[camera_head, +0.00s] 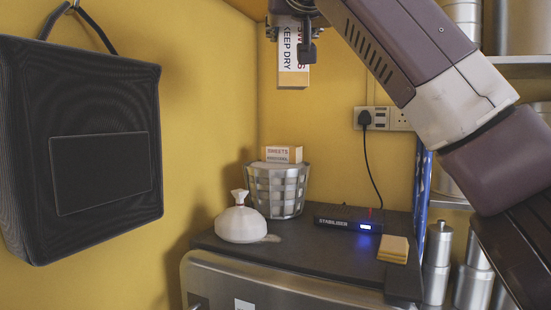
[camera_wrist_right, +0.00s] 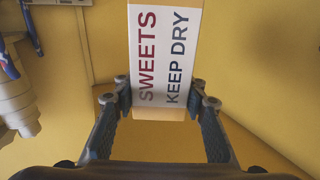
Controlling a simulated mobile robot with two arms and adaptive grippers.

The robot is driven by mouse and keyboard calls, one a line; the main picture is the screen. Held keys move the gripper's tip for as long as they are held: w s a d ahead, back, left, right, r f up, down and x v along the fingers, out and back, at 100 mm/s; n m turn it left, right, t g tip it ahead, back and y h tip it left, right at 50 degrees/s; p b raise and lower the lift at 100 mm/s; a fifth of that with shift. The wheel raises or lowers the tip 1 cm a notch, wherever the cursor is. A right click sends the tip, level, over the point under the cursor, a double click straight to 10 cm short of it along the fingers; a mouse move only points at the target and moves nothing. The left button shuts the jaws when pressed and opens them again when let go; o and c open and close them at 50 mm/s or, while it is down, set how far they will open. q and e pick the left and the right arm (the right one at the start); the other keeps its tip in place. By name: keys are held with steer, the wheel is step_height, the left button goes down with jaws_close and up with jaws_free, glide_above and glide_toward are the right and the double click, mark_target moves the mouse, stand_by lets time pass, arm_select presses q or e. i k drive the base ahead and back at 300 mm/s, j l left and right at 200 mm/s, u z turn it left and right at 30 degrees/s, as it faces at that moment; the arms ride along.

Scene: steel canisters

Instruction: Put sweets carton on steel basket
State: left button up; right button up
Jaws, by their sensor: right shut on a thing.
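A white and tan sweets carton (camera_head: 293,70) hangs upright, high above the black top, with "KEEP DRY" on its side. My right gripper (camera_head: 290,38) is shut on it from above. The right wrist view shows the same carton (camera_wrist_right: 165,55) between the fingers of the right gripper (camera_wrist_right: 164,95). The steel basket (camera_head: 274,197) stands on the black top, below and slightly left of the held carton. Another sweets carton (camera_head: 282,154) is in the basket, its upper part above the rim. My left gripper is not in view.
A black stabilizer box (camera_head: 345,223) and a tan block (camera_head: 393,249) are to the right. A cable (camera_head: 374,170) hangs from the wall socket. A black bag (camera_head: 85,150) hangs at left.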

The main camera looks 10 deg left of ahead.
mark_target(280, 166)
steer(key=i+j, duration=0.15)
steer(key=i, duration=0.2)
steer(key=i+j, duration=0.15)
steer(key=i, duration=0.2)
steer(key=i+j, duration=0.15)
steer(key=i, duration=0.25)
